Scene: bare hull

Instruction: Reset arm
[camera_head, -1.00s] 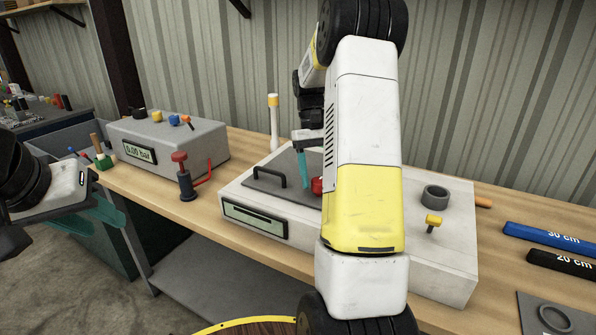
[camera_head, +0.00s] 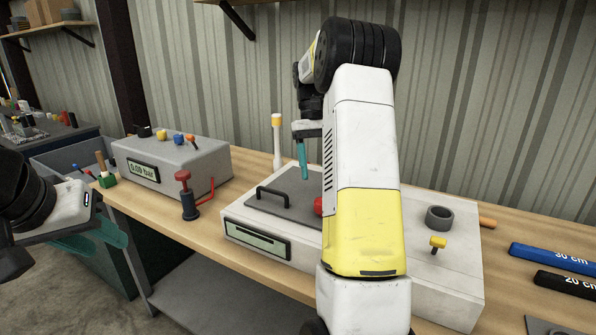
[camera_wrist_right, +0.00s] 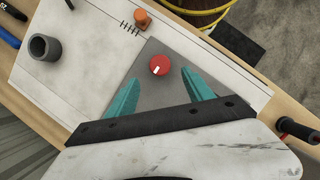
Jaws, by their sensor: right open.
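My right arm rises through the middle of the head view, with its gripper (camera_head: 303,160) above the grey plate of a white box (camera_head: 445,275). In the right wrist view the right gripper (camera_wrist_right: 160,86) has its two teal fingers wide apart with nothing between them. A red knob (camera_wrist_right: 159,65) on the plate lies below the fingertips, apart from them; it is partly hidden by my arm in the head view (camera_head: 318,206). My left gripper (camera_head: 98,240) is at the left edge, in front of the bench; its teal fingers are seen side-on and their gap is unclear.
The wooden bench (camera_head: 146,200) holds a grey gauge box (camera_head: 205,165), a red-topped valve (camera_head: 184,177) and a white post with a yellow band (camera_head: 277,150). The white box carries a grey ring (camera_head: 439,217) and a yellow knob (camera_head: 438,242). A blue bar (camera_head: 555,257) lies at the right.

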